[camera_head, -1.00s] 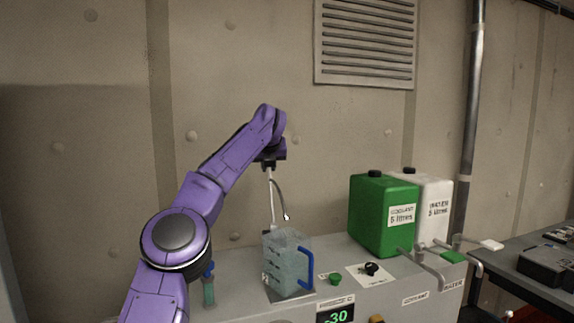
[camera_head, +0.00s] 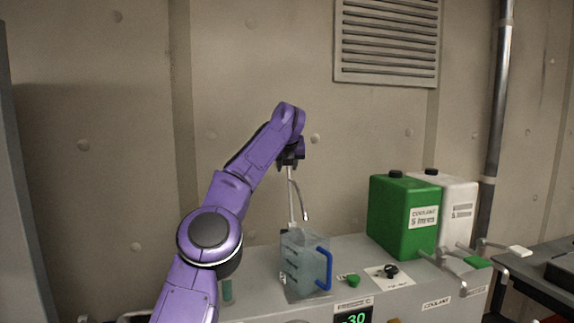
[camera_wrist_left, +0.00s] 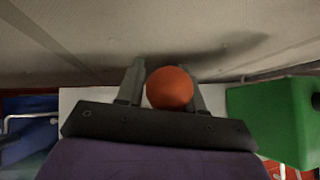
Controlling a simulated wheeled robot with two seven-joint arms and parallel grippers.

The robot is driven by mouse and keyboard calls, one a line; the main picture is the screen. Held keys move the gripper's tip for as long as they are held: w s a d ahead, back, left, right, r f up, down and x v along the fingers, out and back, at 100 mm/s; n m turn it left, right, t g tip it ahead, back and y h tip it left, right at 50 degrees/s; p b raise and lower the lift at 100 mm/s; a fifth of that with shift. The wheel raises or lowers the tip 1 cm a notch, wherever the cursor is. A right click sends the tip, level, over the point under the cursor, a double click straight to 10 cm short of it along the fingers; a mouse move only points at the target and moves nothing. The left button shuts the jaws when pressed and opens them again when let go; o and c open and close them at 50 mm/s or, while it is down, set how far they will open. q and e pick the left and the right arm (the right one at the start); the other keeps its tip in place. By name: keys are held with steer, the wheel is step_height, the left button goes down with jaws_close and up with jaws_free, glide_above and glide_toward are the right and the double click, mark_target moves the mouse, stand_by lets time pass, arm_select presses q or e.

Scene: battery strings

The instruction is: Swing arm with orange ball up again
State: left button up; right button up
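The orange ball (camera_wrist_left: 170,88) shows in the left wrist view between the two fingers of my left gripper (camera_wrist_left: 165,85), with a finger close against each side. In the head view my left gripper (camera_head: 290,162) is at the top of a thin pale swing arm (camera_head: 291,195), which stands nearly upright behind the jug. The ball is too small or hidden to make out there. A thin curved spout (camera_head: 303,200) hangs beside the swing arm. My right gripper is not in view.
A clear jug with a blue handle (camera_head: 325,268) stands on the grey machine top (camera_head: 345,250). A green coolant can (camera_head: 400,215) and a white can (camera_head: 461,205) stand to the right. A green cap (camera_head: 353,280) and a dark knob (camera_head: 390,270) lie nearer. The wall is close behind.

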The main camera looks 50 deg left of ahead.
arm_select(q)
steer(key=b+v, duration=0.1)
steer(key=v, duration=0.9)
steer(key=shift+r+b, duration=0.25)
steer(key=shift+b, duration=0.1)
steer(key=shift+s+d, duration=0.1)
